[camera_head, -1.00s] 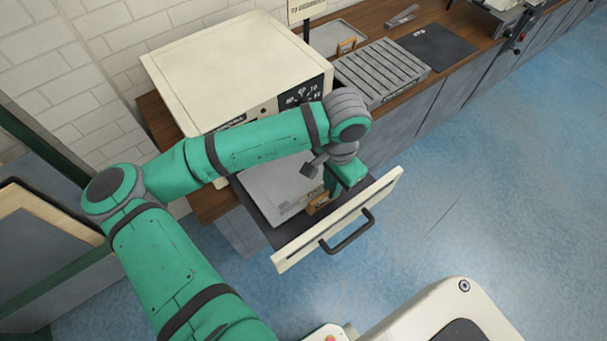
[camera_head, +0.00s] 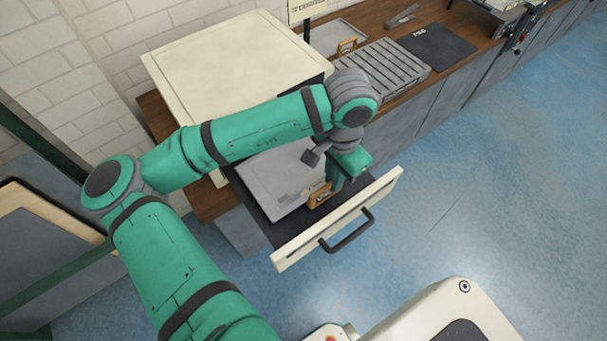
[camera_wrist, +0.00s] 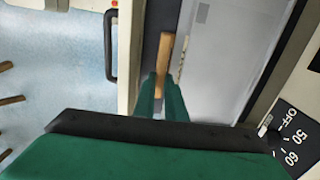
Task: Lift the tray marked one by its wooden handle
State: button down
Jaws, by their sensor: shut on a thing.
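The grey tray (camera_head: 272,178) is over the dark open drawer of the cream oven, partly hidden by my arm. Its wooden handle (camera_head: 319,196) is at the end near the drawer's front panel and carries a mark too small to read. My gripper (camera_head: 338,184) is at the handle. In the wrist view the fingers (camera_wrist: 162,98) are shut on the wooden handle (camera_wrist: 166,55), and the tray (camera_wrist: 218,50) lies to its right. The tray looks raised a little above the drawer floor; the exact gap is hidden.
The open drawer's cream front (camera_head: 345,215) with its dark bar handle (camera_head: 347,233) stands close beside the gripper. The cream oven (camera_head: 225,65) is behind. A slatted grey rack (camera_head: 382,70), another tray (camera_head: 335,38) and a dark mat (camera_head: 435,42) lie on the counter. Open floor is at right.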

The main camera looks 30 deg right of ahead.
jog(key=shift+w+r, duration=0.15)
jog(key=shift+r, duration=1.2)
jog(key=shift+d+r, duration=0.15)
jog(key=shift+r, duration=0.15)
jog(key=shift+a+r, duration=0.2)
jog(key=shift+r, duration=0.8)
jog(key=shift+d+r, duration=0.1)
jog(key=shift+r, duration=1.55)
